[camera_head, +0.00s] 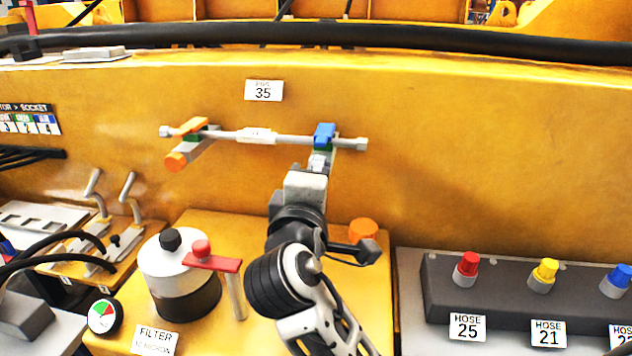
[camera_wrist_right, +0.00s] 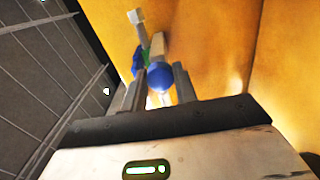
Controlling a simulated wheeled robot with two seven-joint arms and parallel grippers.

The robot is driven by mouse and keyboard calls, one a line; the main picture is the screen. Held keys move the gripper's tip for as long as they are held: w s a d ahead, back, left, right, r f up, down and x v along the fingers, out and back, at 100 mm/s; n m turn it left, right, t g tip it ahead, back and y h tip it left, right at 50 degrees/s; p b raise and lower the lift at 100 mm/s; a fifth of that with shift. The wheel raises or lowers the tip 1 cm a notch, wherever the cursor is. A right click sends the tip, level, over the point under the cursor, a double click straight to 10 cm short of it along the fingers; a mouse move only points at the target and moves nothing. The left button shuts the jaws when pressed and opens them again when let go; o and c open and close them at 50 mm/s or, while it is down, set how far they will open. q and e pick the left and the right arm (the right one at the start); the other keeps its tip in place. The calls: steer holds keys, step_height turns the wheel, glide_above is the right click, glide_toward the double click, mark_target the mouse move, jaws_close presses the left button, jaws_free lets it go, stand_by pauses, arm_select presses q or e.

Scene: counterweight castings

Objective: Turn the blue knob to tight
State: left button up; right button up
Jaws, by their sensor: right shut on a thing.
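The blue knob shows in the right wrist view (camera_wrist_right: 160,77) as a rounded end between the two fingers of my right gripper (camera_wrist_right: 157,88), which is shut on it. In the head view the knob is hidden behind my gripper (camera_head: 319,160). There I see the blue clamp (camera_head: 325,134) it belongs to, on the right end of a grey horizontal pipe (camera_head: 290,139). I cannot read the knob's turn or any tight mark. My left gripper is not in view.
An orange clamp (camera_head: 192,127) with an orange knob (camera_head: 176,162) holds the pipe's left end. Below stand a white and black filter pot (camera_head: 178,275) with a red handle (camera_head: 212,263). A dark block (camera_head: 500,300) with coloured hose caps is at right. The yellow wall is close behind.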

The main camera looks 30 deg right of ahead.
steer(key=shift+f+m, duration=0.1)
steer(key=shift+m, duration=0.2)
steer(key=o, duration=1)
steer(key=shift+c, duration=0.2)
